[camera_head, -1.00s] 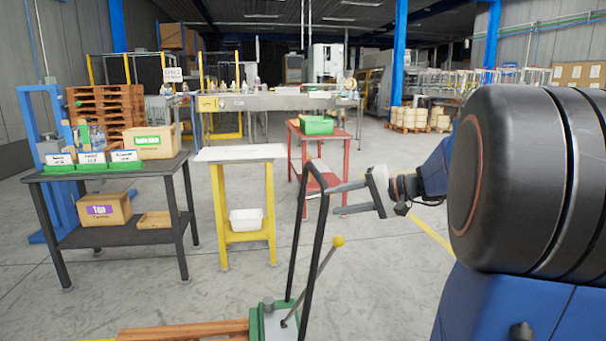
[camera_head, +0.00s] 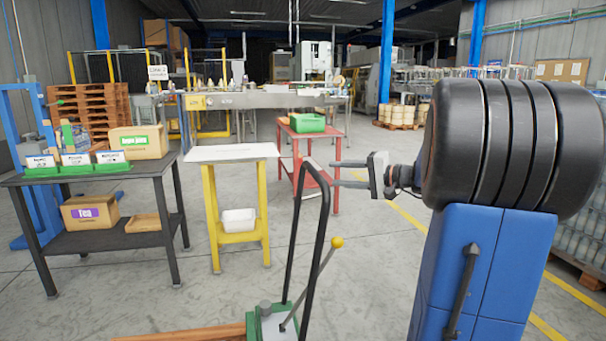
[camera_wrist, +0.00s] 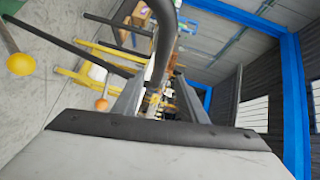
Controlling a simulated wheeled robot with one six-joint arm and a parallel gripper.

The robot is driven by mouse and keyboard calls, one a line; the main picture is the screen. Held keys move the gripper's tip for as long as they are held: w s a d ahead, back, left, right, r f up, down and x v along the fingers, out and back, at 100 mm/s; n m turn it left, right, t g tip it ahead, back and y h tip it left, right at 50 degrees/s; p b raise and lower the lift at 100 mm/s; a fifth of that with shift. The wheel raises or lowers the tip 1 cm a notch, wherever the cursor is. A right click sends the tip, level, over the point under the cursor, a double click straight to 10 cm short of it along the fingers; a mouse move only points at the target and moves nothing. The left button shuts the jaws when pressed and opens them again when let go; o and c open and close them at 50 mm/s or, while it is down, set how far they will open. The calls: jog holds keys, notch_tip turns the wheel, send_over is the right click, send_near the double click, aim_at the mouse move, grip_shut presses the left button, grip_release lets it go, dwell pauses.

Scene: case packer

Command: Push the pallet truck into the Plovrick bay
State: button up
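The pallet truck (camera_head: 254,326) is cut off at the bottom edge of the head view. Its green-and-grey base shows, with a black loop handle (camera_head: 323,225) rising upright and a yellow-knobbed lever (camera_head: 337,242) beside it. Brown-orange boards (camera_head: 190,334) lie to its left. My gripper (camera_head: 335,174) is at the top of the handle, from the right, its two fingers apart. In the wrist view a black bar (camera_wrist: 166,45) passes by the gap between the fingers; I cannot tell whether they touch it. No bay marked Plovrick can be made out.
A dark table (camera_head: 95,248) with boxes stands left, and a yellow table (camera_head: 232,153) stands ahead. Behind are a red stand (camera_head: 327,190) with a green bin (camera_head: 308,122) and a conveyor (camera_head: 265,101). Stacked pallets (camera_head: 85,105) are at back left. Floor right of centre is open.

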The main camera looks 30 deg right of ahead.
jog(key=x, duration=1.3)
jog(key=shift+w+a, duration=0.15)
grip_shut()
